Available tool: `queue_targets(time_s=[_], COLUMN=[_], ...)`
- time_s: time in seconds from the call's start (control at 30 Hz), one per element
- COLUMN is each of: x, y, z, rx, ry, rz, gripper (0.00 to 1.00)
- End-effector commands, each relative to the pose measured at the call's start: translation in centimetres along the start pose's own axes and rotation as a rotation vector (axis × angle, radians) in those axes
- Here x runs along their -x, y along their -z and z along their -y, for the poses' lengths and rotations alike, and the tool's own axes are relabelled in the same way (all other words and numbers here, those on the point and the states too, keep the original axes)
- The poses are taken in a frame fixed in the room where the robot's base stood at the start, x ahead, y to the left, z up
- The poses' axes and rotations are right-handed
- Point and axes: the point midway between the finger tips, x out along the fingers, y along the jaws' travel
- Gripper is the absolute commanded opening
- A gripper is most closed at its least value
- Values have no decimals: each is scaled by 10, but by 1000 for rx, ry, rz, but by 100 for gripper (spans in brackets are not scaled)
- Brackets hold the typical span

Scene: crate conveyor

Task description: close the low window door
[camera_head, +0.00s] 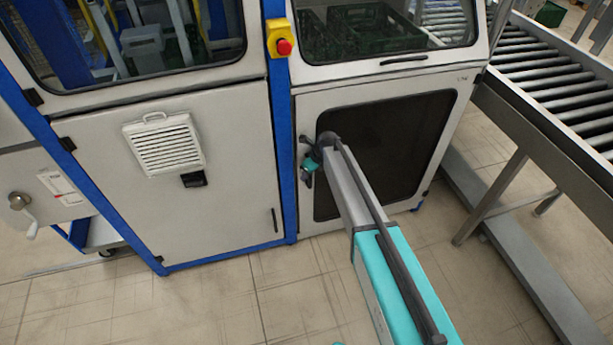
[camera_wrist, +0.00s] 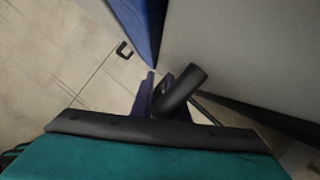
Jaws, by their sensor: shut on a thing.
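The low window door (camera_head: 437,150) is a pale panel with a large dark window, at the lower right of the machine. It looks nearly flush with the frame; whether a small gap is left I cannot tell. My gripper (camera_head: 309,162) is at the door's left edge, beside the blue post. In the wrist view my gripper (camera_wrist: 160,98) is shut on a dark handle (camera_wrist: 183,88), with the pale door panel to the right. My arm covers part of the window, and the grip itself is small and partly hidden in the head view.
A blue post (camera_head: 281,150) with a red stop button (camera_head: 284,46) stands left of the door. Left of it is a cabinet door with a vent (camera_head: 168,145). An upper window (camera_head: 385,30) is above. A roller conveyor (camera_head: 560,80) stands right. The tiled floor in front is clear.

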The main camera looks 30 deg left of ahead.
Motion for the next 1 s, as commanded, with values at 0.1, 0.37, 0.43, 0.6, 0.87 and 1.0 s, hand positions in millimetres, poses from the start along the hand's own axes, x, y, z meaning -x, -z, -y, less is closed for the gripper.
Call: queue_targets(time_s=[0.1,0.37,0.43,0.6,0.87,1.0], x=[6,6,6,6,22,39], y=[-11,-11,-11,-11,-9,-7], z=[17,19,19,19,17,15], rx=[-11,-14,-13,-11,-11,-11], ry=[29,29,29,29,27,26], rz=[27,28,28,28,26,25], gripper=[0,22,22,22,22,22])
